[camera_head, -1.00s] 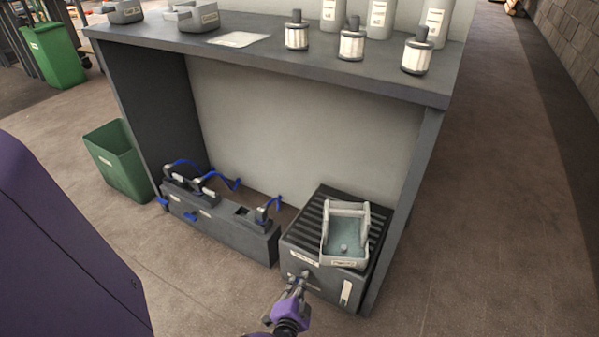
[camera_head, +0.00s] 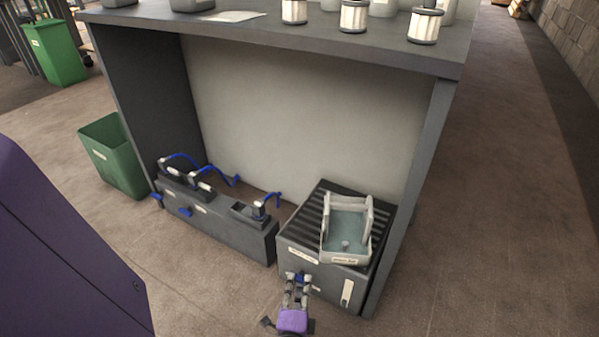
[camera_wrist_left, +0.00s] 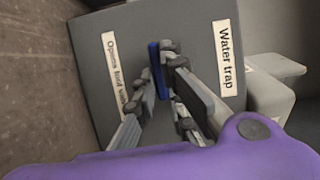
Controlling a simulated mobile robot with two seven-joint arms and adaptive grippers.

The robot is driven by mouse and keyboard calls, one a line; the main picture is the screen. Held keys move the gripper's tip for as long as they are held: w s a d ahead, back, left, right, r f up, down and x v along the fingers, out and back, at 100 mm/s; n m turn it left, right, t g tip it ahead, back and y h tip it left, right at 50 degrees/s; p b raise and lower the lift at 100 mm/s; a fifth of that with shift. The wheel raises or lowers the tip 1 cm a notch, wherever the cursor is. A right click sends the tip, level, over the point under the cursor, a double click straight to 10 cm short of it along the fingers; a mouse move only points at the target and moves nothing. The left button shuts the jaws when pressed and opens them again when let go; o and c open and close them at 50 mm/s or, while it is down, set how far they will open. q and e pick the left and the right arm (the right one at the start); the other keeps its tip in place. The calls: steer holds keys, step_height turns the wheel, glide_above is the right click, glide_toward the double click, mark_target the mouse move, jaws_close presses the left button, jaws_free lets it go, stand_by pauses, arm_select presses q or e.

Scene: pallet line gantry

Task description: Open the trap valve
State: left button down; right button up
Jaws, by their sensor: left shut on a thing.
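The water trap is a dark grey box (camera_head: 325,279) under the right end of the bench, with a ribbed top. Its trap valve (camera_head: 303,278) is a small blue handle on the front face. In the left wrist view the blue handle (camera_wrist_left: 156,68) stands between a "Water trap" label and a second label whose text begins "Opens". My left gripper (camera_head: 299,284) is shut on the blue handle; its fingers (camera_wrist_left: 160,75) lie on both sides and hide part of it. My right gripper is not in view.
A grey basin (camera_head: 364,246) with greenish liquid sits on the box. A long dark block (camera_head: 240,238) with blue levers and hoses stands to its left. The bench's right leg (camera_head: 411,190) is close on the right. A green bin (camera_head: 117,165) stands far left. The front floor is open.

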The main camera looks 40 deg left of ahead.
arm_select(q)
steer(key=shift+w+d, duration=0.1)
steer(key=shift+w, duration=0.1)
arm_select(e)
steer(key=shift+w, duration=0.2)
arm_select(q)
steer(key=c, duration=1.8)
jaws_free()
steer(key=shift+s, duration=0.1)
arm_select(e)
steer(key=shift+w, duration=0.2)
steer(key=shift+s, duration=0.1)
